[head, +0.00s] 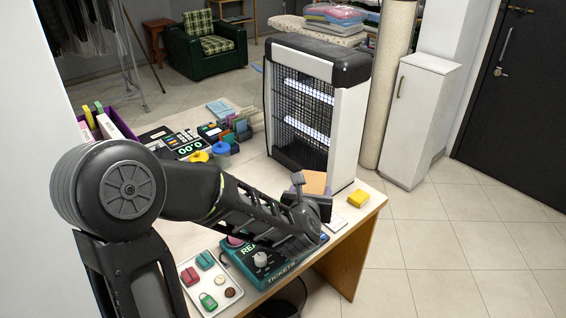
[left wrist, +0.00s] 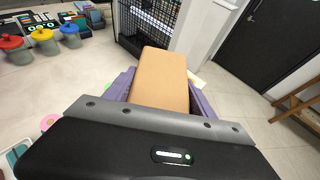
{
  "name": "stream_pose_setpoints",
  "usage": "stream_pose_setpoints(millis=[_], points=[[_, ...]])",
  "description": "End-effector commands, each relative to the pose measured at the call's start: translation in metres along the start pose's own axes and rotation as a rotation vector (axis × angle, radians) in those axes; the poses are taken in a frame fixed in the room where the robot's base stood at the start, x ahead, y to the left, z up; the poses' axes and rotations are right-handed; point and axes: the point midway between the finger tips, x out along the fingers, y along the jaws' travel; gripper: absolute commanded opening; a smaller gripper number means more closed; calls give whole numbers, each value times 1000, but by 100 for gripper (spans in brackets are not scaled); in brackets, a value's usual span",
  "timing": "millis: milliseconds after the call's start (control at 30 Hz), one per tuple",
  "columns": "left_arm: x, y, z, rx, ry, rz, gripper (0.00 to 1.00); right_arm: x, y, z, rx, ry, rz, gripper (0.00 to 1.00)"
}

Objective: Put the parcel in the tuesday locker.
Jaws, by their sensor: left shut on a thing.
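The parcel is a plain tan box (head: 314,181); in the left wrist view the parcel (left wrist: 160,78) sticks out between the purple finger pads. My left gripper (head: 312,198) is shut on it and holds it over the counter's right part, in front of the insect-killer lamp. Part of the parcel is hidden behind the gripper in the head view. I see no locker marked Tuesday in either view. My right gripper is not in view.
A narrow white cabinet (head: 418,118) stands at the back right. Tiled floor is clear on the right.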

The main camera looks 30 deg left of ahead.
Motion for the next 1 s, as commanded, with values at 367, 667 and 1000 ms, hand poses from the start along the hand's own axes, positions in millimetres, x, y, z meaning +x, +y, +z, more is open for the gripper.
stream_pose_setpoints(millis=[367,667,1000], points=[[22,-98,-91,128,2,-314,0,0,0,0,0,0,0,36],[39,-108,-132,144,-5,-346,0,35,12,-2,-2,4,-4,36],[64,-108,-192,144,-6,-345,0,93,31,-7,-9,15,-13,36]])
